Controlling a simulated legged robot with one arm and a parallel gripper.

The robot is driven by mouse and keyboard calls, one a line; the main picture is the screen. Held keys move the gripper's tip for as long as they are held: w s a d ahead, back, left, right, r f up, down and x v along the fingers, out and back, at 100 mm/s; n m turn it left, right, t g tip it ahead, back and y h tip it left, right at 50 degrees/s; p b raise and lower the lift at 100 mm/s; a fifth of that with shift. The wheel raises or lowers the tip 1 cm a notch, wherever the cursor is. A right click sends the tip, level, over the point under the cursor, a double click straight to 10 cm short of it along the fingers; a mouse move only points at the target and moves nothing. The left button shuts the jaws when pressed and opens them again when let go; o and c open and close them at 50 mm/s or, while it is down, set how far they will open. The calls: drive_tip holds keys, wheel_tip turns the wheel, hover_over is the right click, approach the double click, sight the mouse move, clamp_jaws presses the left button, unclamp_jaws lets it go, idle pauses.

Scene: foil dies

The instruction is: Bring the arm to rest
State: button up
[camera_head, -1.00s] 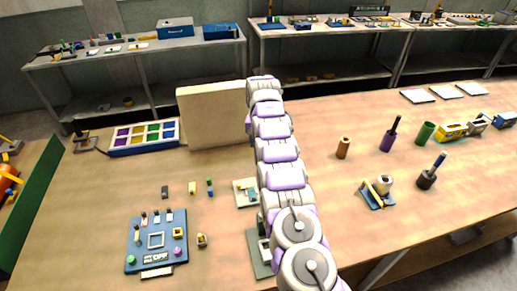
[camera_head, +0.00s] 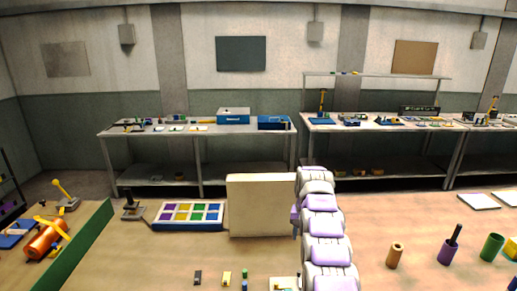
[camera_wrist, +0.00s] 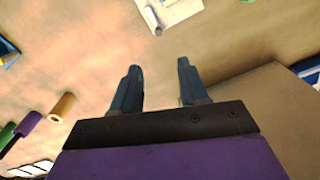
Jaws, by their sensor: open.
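My gripper (camera_wrist: 157,88) shows in the wrist view with its two dark fingers apart and nothing between them. Bare wooden tabletop (camera_wrist: 100,50) lies beyond the fingers. In the head view my arm stretches from the bottom edge up to the right side of a beige upright panel (camera_head: 262,207). My gripper is hidden in the head view. I cannot tell whether the arm touches the panel.
A tray with coloured compartments (camera_head: 188,215) stands left of the panel. A brown cylinder (camera_head: 394,255), a purple cup (camera_head: 449,250) and a green cup (camera_head: 491,247) stand to the right. A green divider (camera_head: 80,245) is at the left. Workbenches line the back wall.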

drive_tip(key=s+a+r+n+b, duration=0.1)
drive_tip(key=s+r, duration=0.4)
drive_tip(key=s, duration=0.3)
drive_tip(key=s+a+r+b, duration=0.1)
drive_tip(key=s+a+r, duration=0.1)
drive_tip(key=s+r, duration=0.35)
drive_tip(key=s+a+r+n, duration=0.1)
drive_tip(key=s+r, duration=0.2)
drive_tip(key=s, duration=0.7)
drive_tip(key=s+f+b, duration=0.1)
drive_tip(key=s+f, duration=0.2)
drive_tip(key=s, duration=1.3)
drive_tip(key=s+f+n+g+b, duration=0.1)
drive_tip(key=s+f, duration=0.3)
drive_tip(key=s, duration=1.3)
drive_tip(key=shift+s+a+n+g+b, duration=0.25)
drive_tip(key=shift+s+n+g+b, duration=0.05)
drive_tip(key=shift+b, duration=0.05)
